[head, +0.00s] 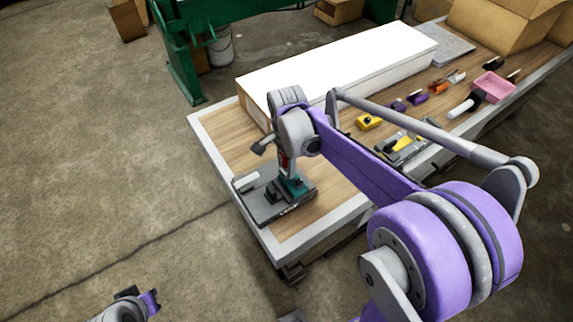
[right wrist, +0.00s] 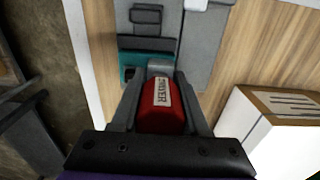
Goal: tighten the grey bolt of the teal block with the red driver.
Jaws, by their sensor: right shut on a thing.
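The red driver (right wrist: 162,108), with a white label on its handle, is between the fingers of my right gripper (right wrist: 160,88), which is shut on it. In the head view a little of the driver's red (head: 284,161) shows above the teal block (head: 297,187). The teal block sits on a grey plate (head: 262,207) at the table's near left corner; its left part also shows in the right wrist view (right wrist: 130,58). The grey bolt cannot be told apart; the driver's tip is hidden too, so contact is unclear. My left gripper (head: 140,297) is low at left, away from the table.
A long white box (head: 345,65) lies along the table behind my right arm. A yellow block (head: 369,122), small tools, a pink bin (head: 492,87) and a cardboard box (head: 505,35) are farther right. A green metal frame (head: 184,75) stands behind the table.

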